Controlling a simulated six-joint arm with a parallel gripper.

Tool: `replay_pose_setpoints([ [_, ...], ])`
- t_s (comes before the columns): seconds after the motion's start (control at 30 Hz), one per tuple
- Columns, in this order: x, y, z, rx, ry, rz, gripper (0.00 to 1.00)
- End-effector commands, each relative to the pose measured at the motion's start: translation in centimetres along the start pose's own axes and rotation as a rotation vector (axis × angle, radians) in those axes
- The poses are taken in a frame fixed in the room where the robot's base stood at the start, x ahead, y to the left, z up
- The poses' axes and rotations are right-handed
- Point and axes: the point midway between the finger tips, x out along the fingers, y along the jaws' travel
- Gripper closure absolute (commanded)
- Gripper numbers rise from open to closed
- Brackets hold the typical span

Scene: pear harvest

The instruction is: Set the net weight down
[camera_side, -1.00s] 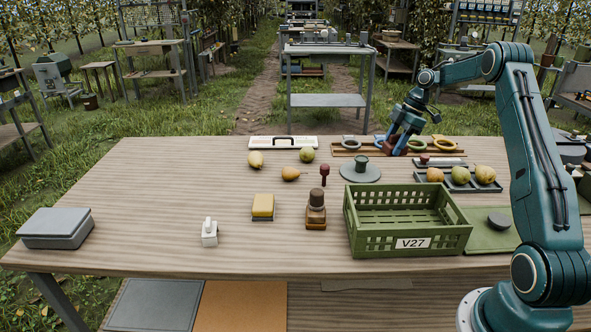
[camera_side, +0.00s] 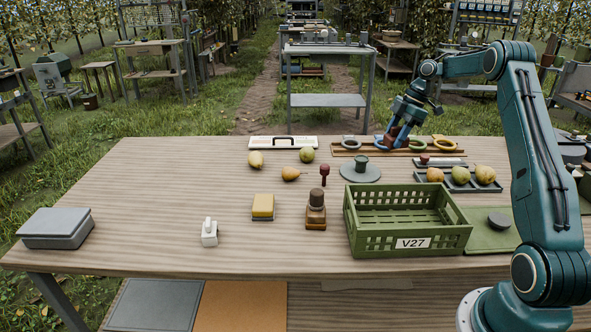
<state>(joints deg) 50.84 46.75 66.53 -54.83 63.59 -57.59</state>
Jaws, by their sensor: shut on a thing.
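My gripper (camera_side: 392,139) is at the back of the table, pointing down, above the wooden rack with coloured rings. It is shut on a small dark reddish-brown thing (camera_side: 391,132), which I take to be the net weight. The fingers hide part of it, and I cannot tell whether it touches the rack or hangs just above it. The wooden ring rack (camera_side: 340,151) holds a grey, a blue, a green and a yellow ring; the blue ring is partly behind my gripper.
A green crate (camera_side: 360,233) marked V27 stands in front, with a tray of pears (camera_side: 447,187) behind it. A grey round plate (camera_side: 347,173) bears a dark green piece. A stamp (camera_side: 316,214), yellow block (camera_side: 263,206) and loose pears stand left. The table's left middle is clear.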

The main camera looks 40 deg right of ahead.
Motion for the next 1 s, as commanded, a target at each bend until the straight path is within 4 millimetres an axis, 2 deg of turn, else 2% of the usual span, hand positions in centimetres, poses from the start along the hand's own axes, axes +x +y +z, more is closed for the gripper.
replay_pose_setpoints([
  [0.17,0.4,0.2,-1.3,0.002,0.002,0.002,0.86],
  [0.37,1.8,0.4,-5.0,0.021,0.006,0.002,0.86],
  [0.67,5.3,-0.2,-14.1,0.072,0.012,0.009,0.86],
  [1.0,9.4,-3.3,-24.2,0.129,0.009,0.026,0.86],
])
